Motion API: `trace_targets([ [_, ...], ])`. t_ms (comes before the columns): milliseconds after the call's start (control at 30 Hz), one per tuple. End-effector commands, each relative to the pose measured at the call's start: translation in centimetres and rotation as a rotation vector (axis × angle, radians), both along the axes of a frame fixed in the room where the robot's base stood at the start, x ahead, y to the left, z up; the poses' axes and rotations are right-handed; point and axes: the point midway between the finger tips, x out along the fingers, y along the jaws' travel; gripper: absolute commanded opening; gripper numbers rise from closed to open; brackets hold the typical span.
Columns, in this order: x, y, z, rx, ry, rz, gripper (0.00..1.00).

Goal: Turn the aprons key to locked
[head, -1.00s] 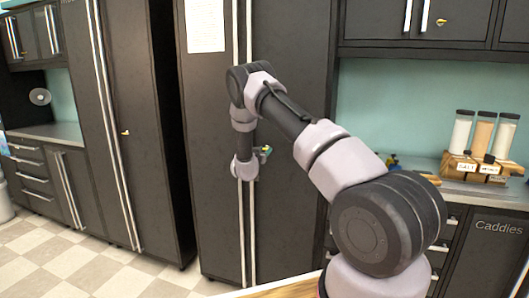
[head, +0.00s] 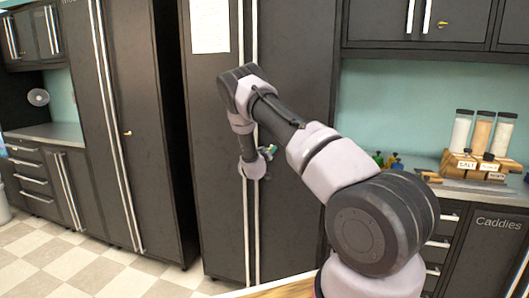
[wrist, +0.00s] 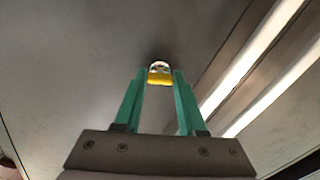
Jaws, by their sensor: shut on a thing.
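My gripper (wrist: 160,73) has its two green fingers closed around a small yellow key (wrist: 160,78) on the dark cabinet door. A silvery round piece, which looks like the lock, shows just beyond the key. In the head view my gripper (head: 270,150) is at the tall dark cabinet (head: 295,215), just right of its long pale handles. The key is too small and hidden there to make out. The cabinet's label cannot be read, and I cannot tell the key's turn position.
Two long handles (wrist: 250,70) run diagonally to the right of my fingers in the wrist view. Another tall cabinet (head: 160,150) with a small yellow key stands to the left. A counter with a rack of bottles (head: 480,140) is on the right. Tiled floor (head: 90,270) is open at left.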

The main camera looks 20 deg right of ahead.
Motion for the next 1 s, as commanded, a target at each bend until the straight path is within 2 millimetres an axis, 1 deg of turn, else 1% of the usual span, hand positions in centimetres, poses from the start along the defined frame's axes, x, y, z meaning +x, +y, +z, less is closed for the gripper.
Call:
trace_targets([
  [200, -0.01, -0.25, -0.08, -0.168, 0.124, 0.001, 0.0],
  [1000, -0.03, -0.22, -0.1, -0.77, 0.565, 0.001, 0.0],
])
